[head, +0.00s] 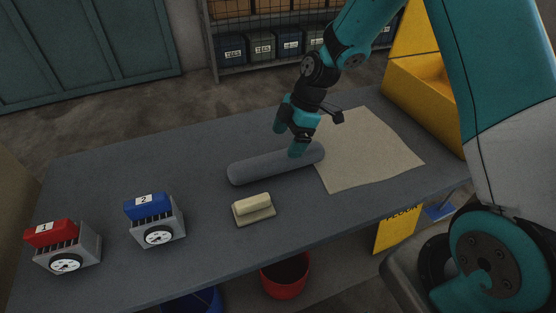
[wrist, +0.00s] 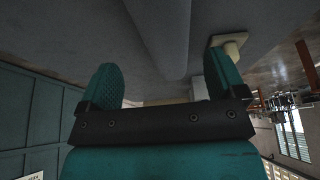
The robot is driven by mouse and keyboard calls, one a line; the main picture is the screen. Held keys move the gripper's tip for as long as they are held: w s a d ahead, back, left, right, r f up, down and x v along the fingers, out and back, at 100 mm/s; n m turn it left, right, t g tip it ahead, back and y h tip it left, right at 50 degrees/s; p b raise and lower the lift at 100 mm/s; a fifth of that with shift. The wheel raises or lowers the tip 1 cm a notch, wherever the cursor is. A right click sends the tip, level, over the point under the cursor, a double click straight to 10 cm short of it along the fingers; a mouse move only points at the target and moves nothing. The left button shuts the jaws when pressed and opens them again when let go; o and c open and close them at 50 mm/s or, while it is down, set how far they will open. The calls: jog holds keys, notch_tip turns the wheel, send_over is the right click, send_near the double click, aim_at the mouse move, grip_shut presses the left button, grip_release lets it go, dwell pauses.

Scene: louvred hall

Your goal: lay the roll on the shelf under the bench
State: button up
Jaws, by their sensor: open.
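The roll (head: 258,167) is a long dark grey cylinder lying on the bench top (head: 185,165). Its right end reaches the beige cloth. My gripper (head: 290,141) is open at the right part of the roll, pointing down, with one finger on the near side of the roll. In the wrist view the roll (wrist: 165,35) runs between my two spread fingers (wrist: 163,78); I cannot tell whether they touch it. Below the bench's front edge a greyish surface (head: 335,267) shows, perhaps the shelf; most of it is hidden by the bench top.
A cream block on a base (head: 253,208) sits in front of the roll. Gauge boxes with a red top (head: 50,234) and a blue top (head: 147,206) stand left. A beige cloth (head: 370,150) and yellow bin (head: 418,85) are right. A red bucket (head: 285,275) and blue bucket (head: 192,302) are below.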

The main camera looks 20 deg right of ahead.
aim_at(278, 155)
jog(key=x, duration=0.3)
jog(key=p+x, duration=0.1)
jog(key=shift+s+a+f, duration=0.2)
jog(key=shift+s+a, duration=0.2)
jog(key=shift+a, duration=0.15)
jog(key=shift+a+f, duration=0.15)
jog(key=shift+f, duration=0.25)
jog(key=shift+c, duration=0.2)
jog(key=c, duration=1.1)
jog(key=shift+r, duration=0.15)
